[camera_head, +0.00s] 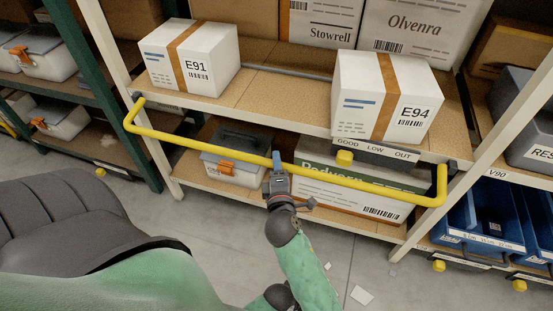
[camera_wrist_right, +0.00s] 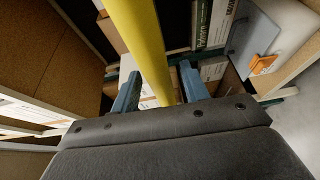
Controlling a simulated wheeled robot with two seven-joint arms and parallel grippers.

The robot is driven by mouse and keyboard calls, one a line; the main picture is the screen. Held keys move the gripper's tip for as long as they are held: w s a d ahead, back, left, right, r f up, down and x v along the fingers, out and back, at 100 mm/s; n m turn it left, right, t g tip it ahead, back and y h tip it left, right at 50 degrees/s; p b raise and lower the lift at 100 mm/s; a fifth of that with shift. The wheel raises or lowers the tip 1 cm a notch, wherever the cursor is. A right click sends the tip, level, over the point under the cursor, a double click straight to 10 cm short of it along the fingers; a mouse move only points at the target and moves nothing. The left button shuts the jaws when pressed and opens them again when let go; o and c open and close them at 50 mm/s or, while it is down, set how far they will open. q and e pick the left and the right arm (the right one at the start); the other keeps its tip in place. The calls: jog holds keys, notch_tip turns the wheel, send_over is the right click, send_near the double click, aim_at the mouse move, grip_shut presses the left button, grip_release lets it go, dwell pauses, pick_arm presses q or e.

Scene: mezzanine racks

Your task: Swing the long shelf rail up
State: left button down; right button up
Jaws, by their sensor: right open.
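The long shelf rail (camera_head: 215,150) is a yellow bar with bent ends, hinged at dark brackets on the shelf posts. It hangs low, in front of and below the edge of the middle shelf (camera_head: 255,108). My right gripper (camera_head: 277,164) is at the middle of the rail. In the right wrist view, the rail (camera_wrist_right: 138,35) runs between the two blue-grey fingers of the open gripper (camera_wrist_right: 160,88). I cannot tell whether a finger touches it. My left gripper is out of view.
White boxes E91 (camera_head: 190,62) and E94 (camera_head: 384,98) stand on the middle shelf near its front edge. Below, behind the rail, are a grey bin (camera_head: 232,165) and a large labelled box (camera_head: 350,190). Blue bins (camera_head: 480,225) stand at right. Paper scraps lie on the floor.

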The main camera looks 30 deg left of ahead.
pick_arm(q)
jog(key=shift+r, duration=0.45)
pick_arm(e)
jog(key=shift+x, duration=1.25)
jog(key=shift+c, duration=0.5)
grip_shut()
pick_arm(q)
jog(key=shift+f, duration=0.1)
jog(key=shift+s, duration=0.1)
